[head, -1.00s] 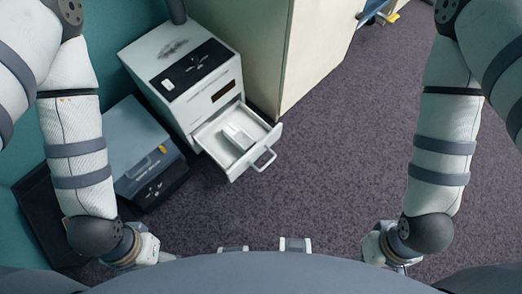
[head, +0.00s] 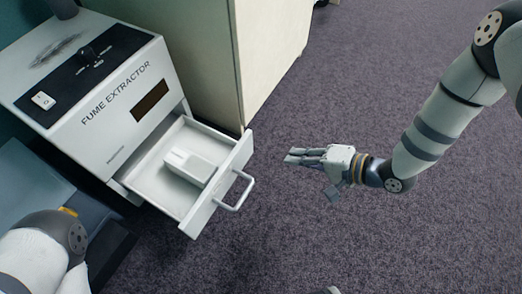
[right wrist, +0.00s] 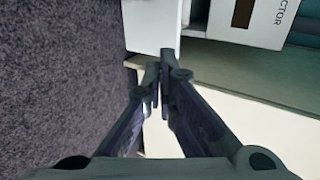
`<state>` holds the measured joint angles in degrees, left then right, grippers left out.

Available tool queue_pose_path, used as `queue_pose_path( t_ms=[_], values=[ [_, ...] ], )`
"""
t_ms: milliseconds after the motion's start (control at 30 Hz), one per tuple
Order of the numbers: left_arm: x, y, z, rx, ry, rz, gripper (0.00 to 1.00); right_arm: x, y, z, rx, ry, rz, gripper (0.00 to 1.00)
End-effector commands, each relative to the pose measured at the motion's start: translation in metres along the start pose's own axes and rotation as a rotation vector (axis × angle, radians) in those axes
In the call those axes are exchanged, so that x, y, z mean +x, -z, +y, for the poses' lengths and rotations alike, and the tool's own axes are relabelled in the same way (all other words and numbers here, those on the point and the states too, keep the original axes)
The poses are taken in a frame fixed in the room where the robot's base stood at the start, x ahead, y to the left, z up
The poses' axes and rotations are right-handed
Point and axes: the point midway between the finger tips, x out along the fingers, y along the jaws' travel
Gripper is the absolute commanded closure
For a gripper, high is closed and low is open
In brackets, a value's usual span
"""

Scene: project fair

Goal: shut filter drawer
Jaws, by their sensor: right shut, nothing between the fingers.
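The white fume extractor (head: 110,105) stands at the left in the head view. Its filter drawer (head: 238,160) is pulled well out, with a bar handle (head: 240,192) on its front. A small white box-shaped block (head: 190,167) lies inside the drawer. My right gripper (head: 290,157) is shut and empty, to the right of the drawer front and apart from it, pointing left toward it. In the right wrist view the shut fingertips (right wrist: 160,75) show with part of the extractor (right wrist: 240,20) beyond. Of my left arm only a link shows at lower left; its gripper is out of view.
A cream cabinet (head: 270,60) stands behind the drawer, close to its far side. A grey box-shaped unit (head: 35,195) sits left of the drawer, below the extractor. Carpeted floor (head: 400,235) is open to the right and in front.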

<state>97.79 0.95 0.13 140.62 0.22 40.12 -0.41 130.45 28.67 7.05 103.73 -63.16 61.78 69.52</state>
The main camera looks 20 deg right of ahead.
Motion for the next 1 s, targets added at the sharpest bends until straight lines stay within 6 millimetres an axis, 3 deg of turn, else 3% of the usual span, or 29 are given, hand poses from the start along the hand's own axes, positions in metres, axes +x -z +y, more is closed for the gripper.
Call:
queue_pose_path(
  t_ms=[367, 500, 700, 1000],
  values=[
    [0.023, 0.009, -0.001, 0.007, 0.003, -0.059, 0.27, 0.081, -0.002, 0.005, 0.000, -0.005, -0.005, 1.00],
    [0.028, 0.014, 0.000, 0.009, 0.003, -0.066, 0.27, 0.106, -0.002, -0.003, -0.002, -0.003, -0.004, 1.00],
    [0.032, 0.017, 0.001, 0.011, 0.002, -0.070, 0.27, 0.125, -0.002, -0.016, -0.001, -0.004, -0.002, 1.00],
    [0.032, 0.018, 0.001, 0.011, 0.002, -0.069, 0.27, 0.128, -0.002, -0.019, 0.000, -0.005, -0.001, 1.00]
  ],
)
